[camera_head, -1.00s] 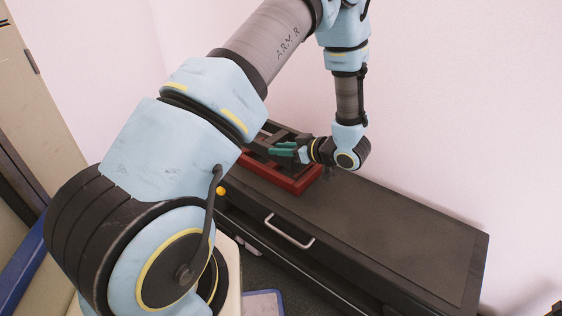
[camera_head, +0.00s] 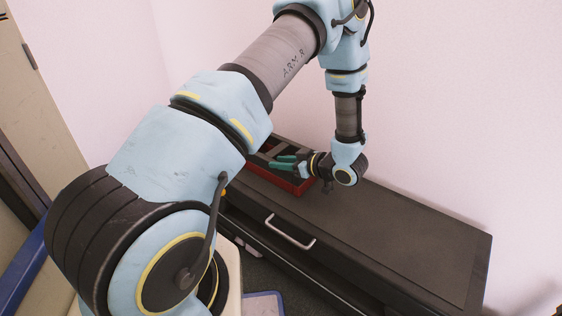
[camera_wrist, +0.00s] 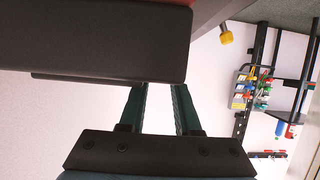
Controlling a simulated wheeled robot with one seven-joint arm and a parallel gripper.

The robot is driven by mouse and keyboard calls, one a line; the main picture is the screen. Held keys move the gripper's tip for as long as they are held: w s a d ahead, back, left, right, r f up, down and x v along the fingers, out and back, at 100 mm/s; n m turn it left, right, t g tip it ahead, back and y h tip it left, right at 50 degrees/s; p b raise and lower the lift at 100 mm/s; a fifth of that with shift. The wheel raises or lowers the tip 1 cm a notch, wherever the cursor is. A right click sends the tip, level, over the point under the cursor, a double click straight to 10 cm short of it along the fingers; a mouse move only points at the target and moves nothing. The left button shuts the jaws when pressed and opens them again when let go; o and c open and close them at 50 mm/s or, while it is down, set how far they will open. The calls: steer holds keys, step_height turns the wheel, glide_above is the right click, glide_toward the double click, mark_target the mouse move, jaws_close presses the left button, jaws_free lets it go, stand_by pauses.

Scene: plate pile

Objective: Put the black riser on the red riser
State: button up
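The red riser (camera_head: 292,186) lies on top of the dark cabinet by the wall, partly hidden by my arm. The black riser (camera_head: 276,150) sits low over the red riser, largely within its outline. I cannot tell whether they touch all round. My gripper (camera_head: 284,162) is at the right side of the risers, with its two teal fingers apart. In the wrist view, the black riser (camera_wrist: 100,45) fills the upper left and covers the fingertips. A bright gap shows between the fingers (camera_wrist: 160,105). A strip of the red riser (camera_wrist: 165,2) shows at the top.
The dark cabinet top (camera_head: 400,228) is clear to the right of the risers. A drawer handle (camera_head: 290,232) sticks out at its front. The wall stands close behind. Shelves with small coloured items (camera_wrist: 255,85) show in the wrist view.

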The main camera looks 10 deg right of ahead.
steer(key=o, duration=0.4)
steer(key=shift+c, duration=0.2)
